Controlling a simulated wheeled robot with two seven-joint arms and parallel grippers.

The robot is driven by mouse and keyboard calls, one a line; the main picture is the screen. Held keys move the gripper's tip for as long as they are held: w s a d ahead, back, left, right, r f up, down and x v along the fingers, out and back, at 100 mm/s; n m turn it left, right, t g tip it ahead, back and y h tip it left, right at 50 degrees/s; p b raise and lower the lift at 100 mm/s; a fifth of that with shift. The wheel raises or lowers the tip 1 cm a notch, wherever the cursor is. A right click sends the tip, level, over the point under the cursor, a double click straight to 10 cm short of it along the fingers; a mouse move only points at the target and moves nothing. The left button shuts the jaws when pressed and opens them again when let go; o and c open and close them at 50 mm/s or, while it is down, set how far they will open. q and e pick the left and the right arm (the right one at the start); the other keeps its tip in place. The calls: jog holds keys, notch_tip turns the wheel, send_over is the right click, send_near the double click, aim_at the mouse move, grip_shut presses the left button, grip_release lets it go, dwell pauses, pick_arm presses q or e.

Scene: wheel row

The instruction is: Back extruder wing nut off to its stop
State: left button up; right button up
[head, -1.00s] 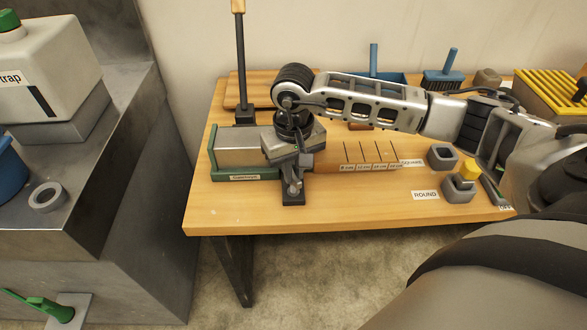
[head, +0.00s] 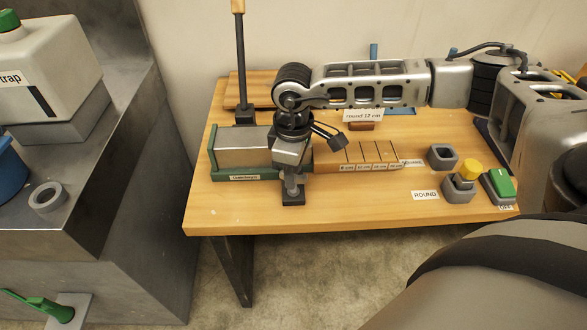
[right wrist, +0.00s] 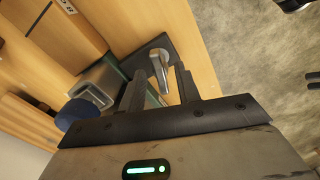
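The extruder (head: 243,148) is a grey metal box on a green frame at the left of the wooden table. At its right front end, a small grey metal piece, seemingly the wing nut (right wrist: 160,68), stands over a dark square base (head: 293,200). My right gripper (head: 291,178) points down over it and hides much of it in the head view. In the right wrist view, the right gripper (right wrist: 158,84) has its two dark fingers apart, with the metal piece just beyond and between the tips. Contact cannot be told. My left gripper is not in view.
A tall black lever (head: 241,60) stands behind the extruder. A marked wooden board (head: 368,155) lies to the right. The table front is clear.

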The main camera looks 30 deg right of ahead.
jog(key=o, duration=1.5)
jog(key=shift+r, duration=0.1)
jog(key=shift+r+p, duration=1.85)
jog(key=shift+r, duration=1.55)
